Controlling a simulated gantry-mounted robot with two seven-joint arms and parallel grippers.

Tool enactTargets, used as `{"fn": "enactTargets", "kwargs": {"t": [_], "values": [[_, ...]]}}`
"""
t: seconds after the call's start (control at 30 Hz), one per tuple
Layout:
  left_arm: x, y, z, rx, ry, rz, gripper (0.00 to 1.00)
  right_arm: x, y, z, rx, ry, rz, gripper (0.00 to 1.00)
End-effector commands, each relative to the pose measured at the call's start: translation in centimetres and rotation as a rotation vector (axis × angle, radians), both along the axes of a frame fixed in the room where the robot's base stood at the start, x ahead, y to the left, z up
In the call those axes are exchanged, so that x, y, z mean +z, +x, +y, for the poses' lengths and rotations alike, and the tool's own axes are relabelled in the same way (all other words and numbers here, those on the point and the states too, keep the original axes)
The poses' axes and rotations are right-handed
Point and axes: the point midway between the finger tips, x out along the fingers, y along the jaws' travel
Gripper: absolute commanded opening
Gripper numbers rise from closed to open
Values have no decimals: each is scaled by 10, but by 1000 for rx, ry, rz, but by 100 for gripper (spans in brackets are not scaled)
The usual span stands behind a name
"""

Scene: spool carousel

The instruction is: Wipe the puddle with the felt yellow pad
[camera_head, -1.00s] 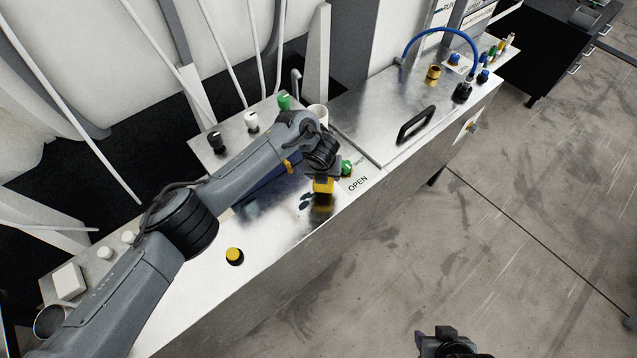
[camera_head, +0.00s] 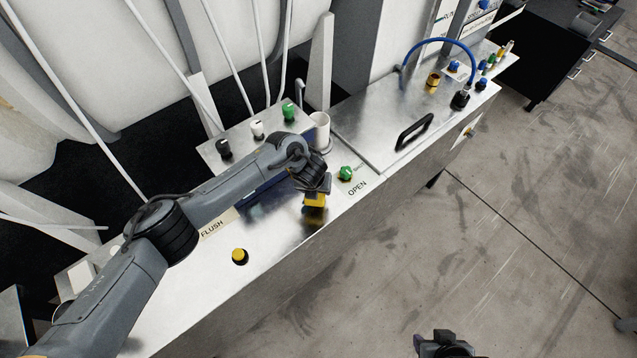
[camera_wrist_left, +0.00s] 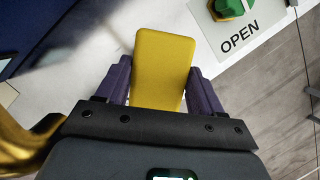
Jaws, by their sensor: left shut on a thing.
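The yellow pad (camera_head: 315,201) is a small block at the steel bench top, below my left wrist. My left gripper (camera_head: 317,188) is shut on it; in the left wrist view the pad (camera_wrist_left: 162,60) sits between the two dark fingers (camera_wrist_left: 160,88). The pad is low over the bench top, and I cannot tell whether it touches. No dark puddle spots show now; the pad, gripper and its reflection cover part of that area. My right gripper (camera_head: 445,343) is partly in view at the bottom edge, over the floor, its jaws unclear.
A green knob (camera_head: 346,173) by the OPEN label stands close right of my left gripper. A yellow button (camera_head: 239,256) is nearer on the bench (camera_head: 190,300). A dark blue part (camera_head: 262,191) lies under my forearm. Green, white and black knobs line the back.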

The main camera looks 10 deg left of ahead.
Motion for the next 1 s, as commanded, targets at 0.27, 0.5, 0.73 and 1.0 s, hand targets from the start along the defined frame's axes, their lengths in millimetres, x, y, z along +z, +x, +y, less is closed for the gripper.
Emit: {"fn": "enactTargets", "kwargs": {"t": [0.27,0.5,0.73,1.0], "values": [[-1,-21,28,15,22,14,18,24,0,1,-4,6,0,43],[-4,-30,35,19,23,16,18,31,2,1,-4,4,-4,43],[0,-37,37,11,15,11,18,37,-1,4,2,7,4,43],[2,-54,49,8,12,7,18,53,0,-1,-1,-3,-1,43]]}}
